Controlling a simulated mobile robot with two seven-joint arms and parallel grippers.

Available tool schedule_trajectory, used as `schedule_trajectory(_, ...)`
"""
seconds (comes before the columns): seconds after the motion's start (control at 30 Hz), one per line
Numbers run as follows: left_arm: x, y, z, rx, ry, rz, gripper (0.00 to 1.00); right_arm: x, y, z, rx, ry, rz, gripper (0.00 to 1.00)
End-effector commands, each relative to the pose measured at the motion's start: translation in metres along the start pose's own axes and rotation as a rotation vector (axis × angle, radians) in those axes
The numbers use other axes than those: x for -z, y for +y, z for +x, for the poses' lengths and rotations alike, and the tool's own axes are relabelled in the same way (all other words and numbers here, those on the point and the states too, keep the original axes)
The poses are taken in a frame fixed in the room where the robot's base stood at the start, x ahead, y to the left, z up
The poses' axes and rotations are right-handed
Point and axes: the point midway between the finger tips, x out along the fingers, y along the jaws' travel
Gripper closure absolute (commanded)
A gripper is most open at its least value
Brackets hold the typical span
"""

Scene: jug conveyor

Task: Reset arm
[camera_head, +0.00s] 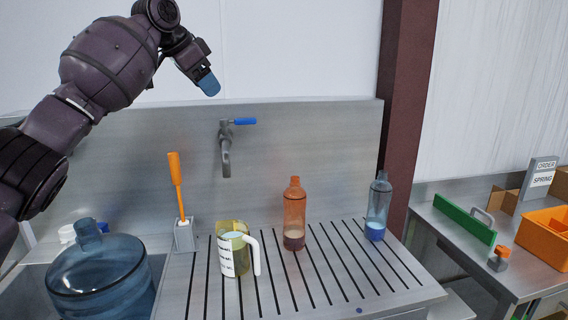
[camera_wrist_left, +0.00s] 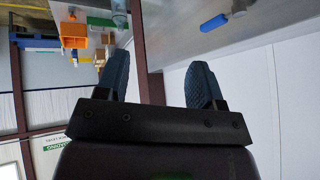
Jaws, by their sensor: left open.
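My left gripper (camera_head: 207,82) is raised at the upper left of the head view, in front of the white wall and above the counter's backsplash. Its blue fingertips are empty. In the left wrist view the two fingers of the same gripper (camera_wrist_left: 158,78) stand apart with nothing between them. My left arm reaches in from the left edge. My right gripper is in neither view.
A jug (camera_head: 235,252), an orange bottle (camera_head: 294,215) and a clear bottle (camera_head: 378,208) stand on the slotted counter. A tap (camera_head: 225,150) sticks out behind. A large blue water bottle (camera_head: 100,275) is at left, near an orange-handled brush (camera_head: 176,175).

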Motion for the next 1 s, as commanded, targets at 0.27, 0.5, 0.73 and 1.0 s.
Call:
schedule_trajectory(0.27, 0.048, -0.006, 0.002, 0.302, 0.256, -0.022, 0.38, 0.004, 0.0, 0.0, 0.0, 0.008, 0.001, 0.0)
schedule_trajectory(0.5, 0.03, 0.004, 0.057, 0.457, 0.468, -0.055, 0.38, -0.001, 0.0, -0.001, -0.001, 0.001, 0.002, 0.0)
schedule_trajectory(0.73, -0.02, 0.031, 0.114, 0.53, 0.624, -0.096, 0.38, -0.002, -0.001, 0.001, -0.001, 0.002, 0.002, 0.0)
schedule_trajectory(1.0, -0.1, 0.074, 0.169, 0.576, 0.735, -0.158, 0.38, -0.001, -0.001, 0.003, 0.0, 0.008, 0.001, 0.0)
